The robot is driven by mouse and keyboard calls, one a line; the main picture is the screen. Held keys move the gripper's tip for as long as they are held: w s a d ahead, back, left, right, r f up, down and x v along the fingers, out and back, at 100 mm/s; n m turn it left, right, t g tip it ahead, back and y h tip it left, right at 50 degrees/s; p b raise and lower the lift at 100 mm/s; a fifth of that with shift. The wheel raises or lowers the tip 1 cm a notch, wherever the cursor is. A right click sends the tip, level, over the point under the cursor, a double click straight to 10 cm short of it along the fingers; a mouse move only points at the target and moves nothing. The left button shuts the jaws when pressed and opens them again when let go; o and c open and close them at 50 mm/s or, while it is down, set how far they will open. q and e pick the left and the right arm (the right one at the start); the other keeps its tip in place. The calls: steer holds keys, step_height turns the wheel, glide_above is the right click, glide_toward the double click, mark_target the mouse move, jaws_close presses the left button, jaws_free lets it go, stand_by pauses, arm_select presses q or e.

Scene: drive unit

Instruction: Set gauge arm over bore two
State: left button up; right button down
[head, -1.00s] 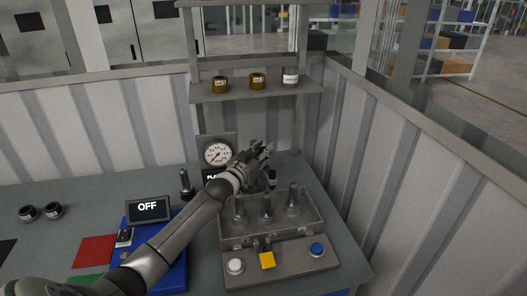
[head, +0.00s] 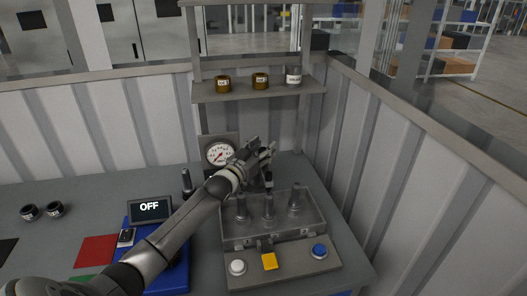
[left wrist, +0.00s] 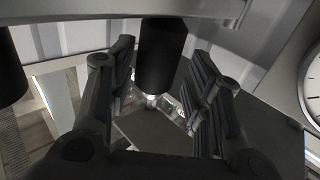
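The gauge (head: 219,154) has a round white dial with a red needle and stands at the back of the bench. Its edge also shows at the right of the left wrist view (left wrist: 314,85). A dark upright cylinder (head: 268,180), seemingly part of the gauge arm, hangs below my left gripper (head: 265,150). In the left wrist view a black cylinder (left wrist: 161,55) stands between the spread fingers of my left gripper (left wrist: 163,75); contact is not clear. Three grey posts stand in the open grey housing (head: 240,232); the middle post (head: 268,206) is below the dark cylinder. The bores are not clearly visible.
A panel with a white button (head: 237,267), yellow piece (head: 270,261) and blue button (head: 319,251) is in front. A display reading OFF (head: 150,209) stands left. A shelf (head: 240,94) with small containers is behind. Corrugated walls bound the bench.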

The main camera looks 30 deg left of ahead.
arm_select(q)
steer(key=shift+f, duration=0.15)
steer(key=shift+d, duration=0.2)
steer(key=shift+s+d, duration=0.15)
steer(key=shift+s, duration=0.35)
steer(key=s, duration=1.1)
steer(key=shift+a, duration=0.2)
